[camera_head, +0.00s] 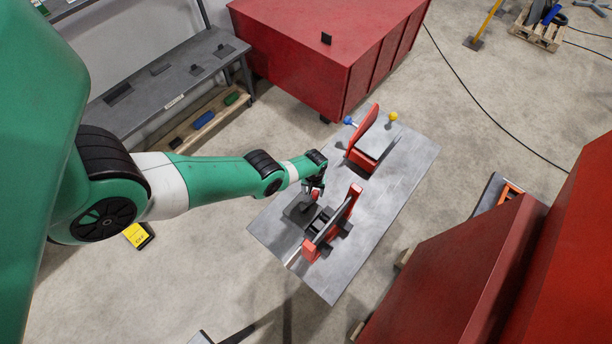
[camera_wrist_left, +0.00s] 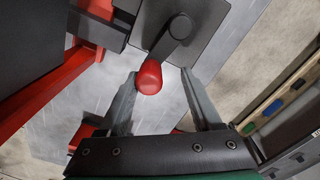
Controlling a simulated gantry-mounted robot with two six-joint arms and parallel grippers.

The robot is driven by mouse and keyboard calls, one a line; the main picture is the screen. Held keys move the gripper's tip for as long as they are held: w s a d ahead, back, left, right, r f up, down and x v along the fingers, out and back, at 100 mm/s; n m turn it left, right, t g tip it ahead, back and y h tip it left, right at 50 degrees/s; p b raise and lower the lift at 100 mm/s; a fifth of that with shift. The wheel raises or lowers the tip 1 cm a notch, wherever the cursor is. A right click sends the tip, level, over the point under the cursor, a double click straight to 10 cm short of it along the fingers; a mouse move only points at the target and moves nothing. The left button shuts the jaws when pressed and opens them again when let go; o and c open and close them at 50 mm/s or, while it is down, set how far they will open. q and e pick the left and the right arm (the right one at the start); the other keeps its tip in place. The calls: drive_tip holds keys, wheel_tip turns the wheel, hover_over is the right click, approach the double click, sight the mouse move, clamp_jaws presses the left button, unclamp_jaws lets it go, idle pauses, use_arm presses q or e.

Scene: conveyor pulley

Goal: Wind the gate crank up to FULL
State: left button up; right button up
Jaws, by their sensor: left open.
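The gate crank shows in the left wrist view as a dark arm (camera_wrist_left: 172,45) with a red knob (camera_wrist_left: 149,77) at its end, set against a grey plate (camera_wrist_left: 205,22). My left gripper (camera_wrist_left: 158,75) is open, with one finger on each side of the red knob; I cannot tell whether either finger touches it. In the head view my left gripper (camera_head: 314,190) is over the grey table (camera_head: 400,185), beside a red frame (camera_head: 352,200). The FULL mark cannot be made out. My right gripper is not in view.
A second red stand (camera_head: 368,135) with a blue knob (camera_head: 349,120) and a yellow knob (camera_head: 393,116) is on the table's far part. A large red bin (camera_head: 330,50) stands behind. Red panels (camera_head: 480,260) rise at the right. A grey bench (camera_head: 160,80) is at the left.

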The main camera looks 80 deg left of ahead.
use_arm(q)
drive_tip(key=shift+r+p, duration=2.65)
drive_tip(key=shift+r, duration=0.4)
drive_tip(key=shift+f, duration=0.1)
